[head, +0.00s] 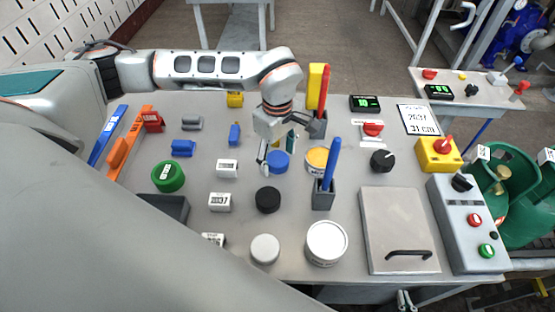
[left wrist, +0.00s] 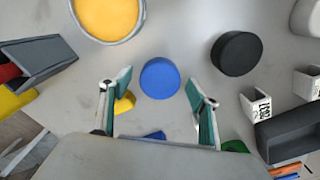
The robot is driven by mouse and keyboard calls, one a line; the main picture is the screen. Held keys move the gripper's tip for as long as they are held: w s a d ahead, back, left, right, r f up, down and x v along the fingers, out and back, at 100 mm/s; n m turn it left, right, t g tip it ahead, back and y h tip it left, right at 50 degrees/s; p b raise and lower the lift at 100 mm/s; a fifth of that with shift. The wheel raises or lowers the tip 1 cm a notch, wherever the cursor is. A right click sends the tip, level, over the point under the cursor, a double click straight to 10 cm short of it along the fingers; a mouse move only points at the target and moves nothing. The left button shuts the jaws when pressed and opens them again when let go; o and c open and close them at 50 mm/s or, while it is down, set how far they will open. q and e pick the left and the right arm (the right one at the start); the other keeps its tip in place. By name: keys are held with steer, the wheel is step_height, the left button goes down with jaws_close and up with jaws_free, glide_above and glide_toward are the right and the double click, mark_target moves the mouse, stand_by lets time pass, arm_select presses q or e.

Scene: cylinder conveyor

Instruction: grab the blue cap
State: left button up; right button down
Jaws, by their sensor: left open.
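The blue cap (head: 278,161) is a short round disc on the grey table, below my left gripper in the head view. In the left wrist view the blue cap (left wrist: 160,78) appears centred between the two fingertips, with a gap on each side. My left gripper (head: 276,156) is open and empty, pointing down over the cap; its teal-padded fingers (left wrist: 158,82) also show in the left wrist view. The arm and fingers partly cover the cap in the head view. A small part of what looks like my right gripper (head: 405,300) shows below the table's front edge, mostly hidden.
A yellow-filled can (head: 316,158) stands just right of the cap. A black cap (head: 268,199) lies nearer the front, and a green one (head: 168,176) lies left. A holder with a blue marker (head: 329,165) and a white can (head: 326,243) stand right and front.

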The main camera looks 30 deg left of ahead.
arm_select(q)
steer(key=c, duration=1)
